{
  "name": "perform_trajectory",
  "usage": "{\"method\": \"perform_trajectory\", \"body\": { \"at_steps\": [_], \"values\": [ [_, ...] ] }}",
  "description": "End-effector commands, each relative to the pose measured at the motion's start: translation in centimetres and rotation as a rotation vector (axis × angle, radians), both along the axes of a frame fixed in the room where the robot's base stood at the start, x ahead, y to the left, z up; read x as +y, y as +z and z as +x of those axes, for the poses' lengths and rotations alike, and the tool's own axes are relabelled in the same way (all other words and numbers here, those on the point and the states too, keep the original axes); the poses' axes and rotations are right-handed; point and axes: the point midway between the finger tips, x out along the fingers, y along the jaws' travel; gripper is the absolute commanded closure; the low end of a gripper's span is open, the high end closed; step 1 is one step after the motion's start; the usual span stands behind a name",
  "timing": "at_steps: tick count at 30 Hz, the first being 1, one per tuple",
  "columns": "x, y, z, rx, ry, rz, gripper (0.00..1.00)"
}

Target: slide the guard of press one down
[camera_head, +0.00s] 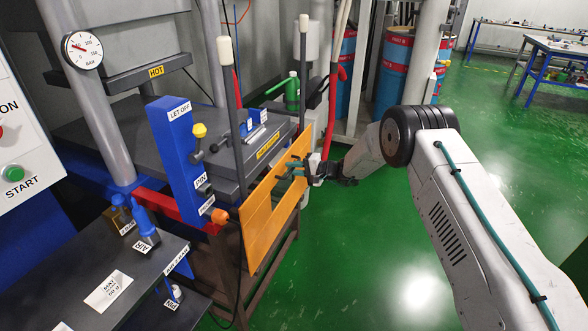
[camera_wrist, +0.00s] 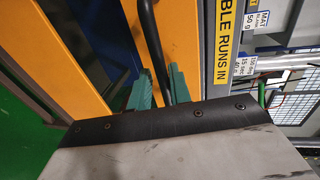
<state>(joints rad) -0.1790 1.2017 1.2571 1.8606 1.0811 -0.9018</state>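The guard is an orange panel (camera_head: 262,222) with an opening in it, standing at the front of the press. Its top edge lies around the height of the dark press table (camera_head: 225,160). Dark upright rods with white caps (camera_head: 225,52) rise beside it. My gripper (camera_head: 296,168) is at the guard's right part, at a dark handle. In the wrist view, the guard (camera_wrist: 80,35) shows as orange strips, and the dark bent handle (camera_wrist: 150,38) runs between my green fingers (camera_wrist: 160,88). The fingers appear closed on it; their tips are partly hidden. I see no press number.
A blue post (camera_head: 175,150) marked LET OFF, with a yellow knob, stands left of the guard. A dark bench (camera_head: 110,285) is at front left. Blue drums (camera_head: 395,65) stand behind my arm. Green floor is open at right.

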Motion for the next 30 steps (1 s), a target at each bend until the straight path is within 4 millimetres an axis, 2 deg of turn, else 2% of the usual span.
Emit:
{"method": "perform_trajectory", "body": {
  "at_steps": [4, 10, 15, 20, 30],
  "values": [
    [-1.0, -0.1, -0.4, 0.005, -0.001, -0.003, 0.85],
    [-4.5, 0.7, -1.5, 0.005, -0.006, -0.002, 0.85],
    [-6.5, 1.3, -2.3, 0.002, -0.002, -0.001, 0.85],
    [-7.2, 1.5, -2.6, 0.001, -0.001, -0.001, 0.85],
    [-7.2, 1.6, -2.6, 0.015, -0.003, 0.005, 0.85]
  ]
}}
